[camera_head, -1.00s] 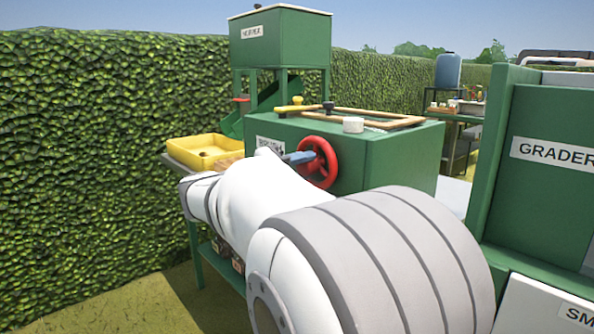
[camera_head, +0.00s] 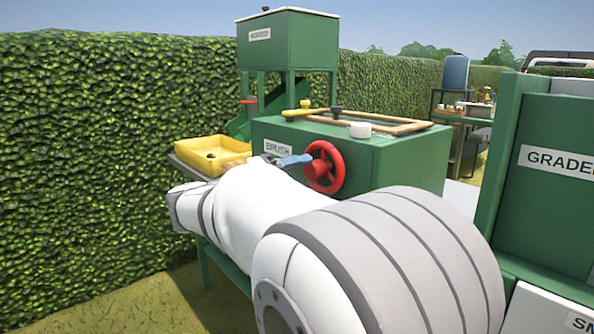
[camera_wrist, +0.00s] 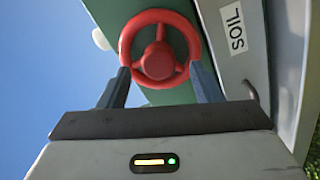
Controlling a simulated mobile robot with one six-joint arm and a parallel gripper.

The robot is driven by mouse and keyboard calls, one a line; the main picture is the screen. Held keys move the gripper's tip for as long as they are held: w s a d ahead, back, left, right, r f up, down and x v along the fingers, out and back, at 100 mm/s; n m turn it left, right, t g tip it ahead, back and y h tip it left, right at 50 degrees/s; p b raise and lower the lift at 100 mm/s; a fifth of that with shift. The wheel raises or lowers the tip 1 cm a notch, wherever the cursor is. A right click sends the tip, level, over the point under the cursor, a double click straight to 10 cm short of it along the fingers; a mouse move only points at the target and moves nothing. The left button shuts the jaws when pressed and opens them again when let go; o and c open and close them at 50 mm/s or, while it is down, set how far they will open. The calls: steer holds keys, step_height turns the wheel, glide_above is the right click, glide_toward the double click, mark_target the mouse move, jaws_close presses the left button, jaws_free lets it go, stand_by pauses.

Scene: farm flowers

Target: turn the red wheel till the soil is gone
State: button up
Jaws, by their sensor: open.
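The red wheel (camera_head: 324,167) is on the front face of a green box labelled BRUSH (camera_head: 277,148). It also shows in the wrist view (camera_wrist: 159,66), facing me, with a round hub and spokes. My gripper (camera_wrist: 163,76) is open, its two blue-grey fingers apart on either side of the wheel's lower part in that view. I cannot tell whether they touch the rim. In the head view a blue finger (camera_head: 292,160) shows just left of the wheel, and my arm hides the rest. A SOIL label (camera_wrist: 236,30) is on a grey surface beside the wheel; no soil is clearly visible.
A yellow tray (camera_head: 210,168) stands left of the box, with a green hopper (camera_head: 288,40) behind. A wooden frame and white cap (camera_head: 360,130) lie on top of the box. A green GRADER cabinet (camera_head: 545,200) stands close on the right, a hedge (camera_head: 90,150) on the left.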

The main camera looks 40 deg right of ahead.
steer(key=shift+s+a+p, duration=0.1)
steer(key=shift+a+p, duration=0.4)
steer(key=shift+a, duration=1.8)
steer(key=s+a+r+n+y+p, duration=0.4)
steer(key=s+y+p, duration=0.55)
steer(key=p, duration=1.15)
steer(key=s+a+r+y+p, duration=0.2)
steer(key=a+r+y+p, duration=0.2)
steer(key=a+p, duration=0.2)
steer(key=s+a+r+t+y+p, duration=0.1)
steer(key=a+r+y+p, duration=0.3)
steer(key=a+p, duration=0.3)
steer(key=r+p, duration=0.1)
steer(key=p, duration=0.3)
steer(key=shift+s+a+t+y, duration=0.25)
steer(key=shift+s+t+y, duration=0.05)
steer(key=shift+s+y, duration=0.05)
